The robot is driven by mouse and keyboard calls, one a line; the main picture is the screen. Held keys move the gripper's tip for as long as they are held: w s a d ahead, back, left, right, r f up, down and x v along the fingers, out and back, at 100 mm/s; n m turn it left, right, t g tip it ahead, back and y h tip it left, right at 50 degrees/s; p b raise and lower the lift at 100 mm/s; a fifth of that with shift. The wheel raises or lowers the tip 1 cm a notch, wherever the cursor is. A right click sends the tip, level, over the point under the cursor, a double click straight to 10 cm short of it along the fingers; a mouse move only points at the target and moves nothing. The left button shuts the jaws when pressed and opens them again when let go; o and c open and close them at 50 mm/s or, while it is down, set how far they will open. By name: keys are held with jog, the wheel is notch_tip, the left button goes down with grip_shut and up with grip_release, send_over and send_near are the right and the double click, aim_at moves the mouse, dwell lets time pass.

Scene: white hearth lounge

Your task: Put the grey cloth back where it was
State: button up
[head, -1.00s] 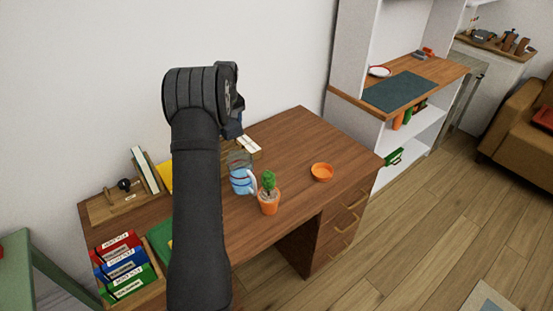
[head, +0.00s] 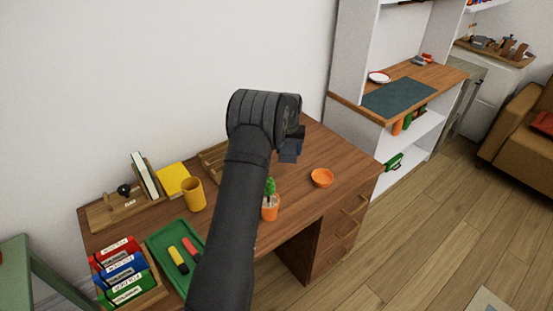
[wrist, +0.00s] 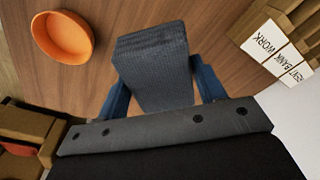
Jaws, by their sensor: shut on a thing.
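The grey cloth (wrist: 155,65) is a folded, ribbed block between the blue fingers of my gripper (wrist: 160,88) in the wrist view. My gripper is shut on it. In the head view my gripper (head: 291,148) is over the back right part of the wooden desk (head: 335,150), behind the orange dish (head: 322,178). The cloth is mostly hidden by my gripper there. I cannot tell whether the cloth touches the desk top.
A potted plant (head: 270,205) stands close to my arm. A wooden holder with labelled cards (wrist: 275,45) is at right in the wrist view. A yellow mug (head: 193,194) and green tray (head: 162,245) are at left. The desk's right end looks clear.

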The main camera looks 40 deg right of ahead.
jog(key=w+f, duration=0.1)
jog(key=w, duration=0.1)
jog(key=w+a+f, duration=0.1)
jog(key=w+f, duration=0.1)
jog(key=w, duration=0.1)
jog(key=shift+w+a+f, duration=0.2)
jog(key=shift+w+f, duration=0.1)
jog(key=shift+f, duration=1.9)
jog(key=shift+f, duration=0.15)
jog(key=o, duration=0.7)
jog(key=shift+o, duration=0.2)
notch_tip(320, 180, up, 12)
jog(key=s+a, duration=0.1)
